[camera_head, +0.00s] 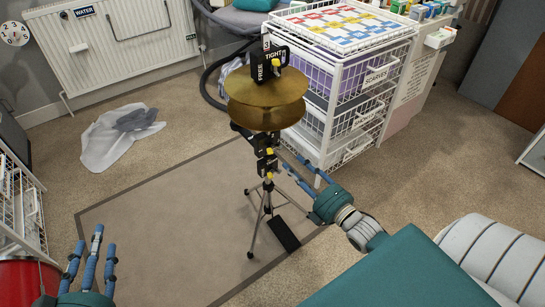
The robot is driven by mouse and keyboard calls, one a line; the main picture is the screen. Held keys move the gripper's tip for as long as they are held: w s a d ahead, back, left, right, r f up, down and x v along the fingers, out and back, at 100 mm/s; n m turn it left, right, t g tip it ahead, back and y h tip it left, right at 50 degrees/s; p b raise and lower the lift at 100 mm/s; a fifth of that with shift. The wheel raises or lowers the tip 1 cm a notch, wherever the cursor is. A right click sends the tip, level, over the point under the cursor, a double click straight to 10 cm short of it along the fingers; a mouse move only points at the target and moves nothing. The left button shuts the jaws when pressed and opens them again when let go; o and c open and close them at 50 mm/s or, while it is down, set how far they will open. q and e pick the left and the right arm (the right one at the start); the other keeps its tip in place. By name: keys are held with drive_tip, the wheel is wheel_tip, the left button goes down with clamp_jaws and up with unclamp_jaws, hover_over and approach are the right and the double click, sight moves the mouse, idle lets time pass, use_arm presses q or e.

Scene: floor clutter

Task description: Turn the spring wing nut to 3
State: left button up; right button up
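A hi-hat stand (262,205) stands upright on the rug with two brass cymbals (266,98) near its top. Above them is a black dial plate (262,66) lettered FREE and TIGHT, with a 3 at its upper part. A small yellow part (276,64), apparently the spring wing nut's pointer, sits in front of the plate; its exact setting is too small to read. My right gripper (296,164) is right of the stand, below the cymbals, with fingers spread and empty. My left gripper (89,248) is at lower left, fingers spread, empty, far from the stand.
A white wire drawer rack (345,85) stands close behind and right of the stand. A radiator (110,40) is on the back wall. A pale crumpled cloth (105,138) lies on the floor at left. The grey rug (160,215) is clear left of the stand.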

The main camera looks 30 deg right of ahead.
sight(276, 150)
drive_tip(key=w+b, duration=0.1)
drive_tip(key=w, duration=0.4)
drive_tip(key=shift+a+f, duration=0.1)
drive_tip(key=shift+a, duration=0.05)
drive_tip(key=w+b, duration=0.1)
drive_tip(key=w, duration=0.3)
drive_tip(key=shift+a+b, duration=0.15)
drive_tip(key=shift+b, duration=0.15)
use_arm(q)
wheel_tip(276, 150, up, 15)
drive_tip(key=s+d+t+h, duration=0.1)
drive_tip(key=t+h, duration=0.1)
drive_tip(key=t, duration=0.5)
drive_tip(key=shift+d+r+t+h, duration=0.15)
drive_tip(key=shift+d+t+h, duration=0.15)
use_arm(e)
drive_tip(key=shift+w, duration=0.3)
use_arm(q)
drive_tip(key=shift+s, duration=0.1)
use_arm(e)
clamp_jaws()
